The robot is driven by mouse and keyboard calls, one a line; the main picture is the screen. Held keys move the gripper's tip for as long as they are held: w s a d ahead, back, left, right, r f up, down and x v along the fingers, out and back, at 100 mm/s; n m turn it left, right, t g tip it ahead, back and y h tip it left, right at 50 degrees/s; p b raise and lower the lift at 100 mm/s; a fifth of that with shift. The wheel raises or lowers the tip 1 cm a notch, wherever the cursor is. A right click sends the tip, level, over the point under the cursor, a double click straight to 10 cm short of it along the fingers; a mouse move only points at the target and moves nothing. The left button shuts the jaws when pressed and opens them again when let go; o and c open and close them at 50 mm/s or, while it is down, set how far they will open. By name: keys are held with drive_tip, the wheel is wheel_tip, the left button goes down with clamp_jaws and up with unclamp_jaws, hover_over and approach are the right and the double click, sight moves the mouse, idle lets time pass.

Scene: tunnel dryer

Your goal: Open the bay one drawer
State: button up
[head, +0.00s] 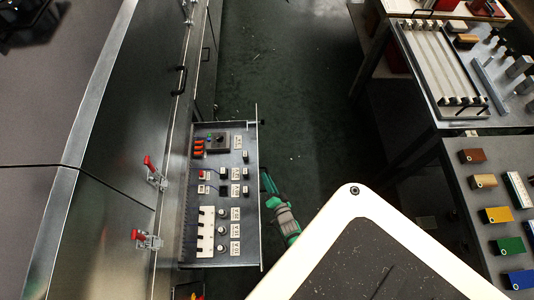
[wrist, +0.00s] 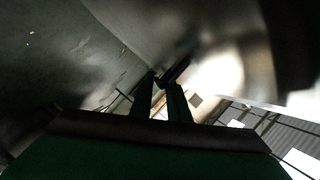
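A drawer (head: 211,248) sticks out from the dryer's long metal side, left of centre in the head view. It stands open, with switches, knobs and labelled parts showing inside. Its front plate (head: 259,163) is seen nearly edge-on. My green and grey gripper (head: 267,182) is at the outer face of this front. In the wrist view, its two dark green fingers (wrist: 163,82) stand a little apart, with a dark handle bar (wrist: 177,71) between their tips. The fingers look closed on it, though the contact is dim. The handle is hidden in the head view.
Red-handled clamps (head: 152,172) and a black handle (head: 180,80) are on the dryer side. Benches on the right carry a slotted rack (head: 439,62) and coloured blocks (head: 497,214). The dark floor (head: 300,80) between is clear.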

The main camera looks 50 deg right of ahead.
drive_tip(key=v, duration=1)
drive_tip(key=shift+s, duration=0.15)
drive_tip(key=s+a+r+n+y, duration=0.3)
drive_tip(key=a+r+n, duration=0.5)
drive_tip(key=a+r, duration=0.5)
drive_tip(key=s+a+r+n+t+y, duration=0.1)
drive_tip(key=s+a+r+n+y, duration=0.2)
drive_tip(key=a+r+n, duration=0.5)
drive_tip(key=a+r, duration=0.3)
drive_tip(key=r, duration=0.3)
drive_tip(key=a+r, duration=0.3)
drive_tip(key=r, duration=0.4)
drive_tip(key=shift+s+r+n+t+y, duration=0.25)
drive_tip(key=shift+s+n+t+y, duration=0.05)
drive_tip(key=shift+s+y, duration=0.1)
drive_tip(key=shift+a, duration=0.2)
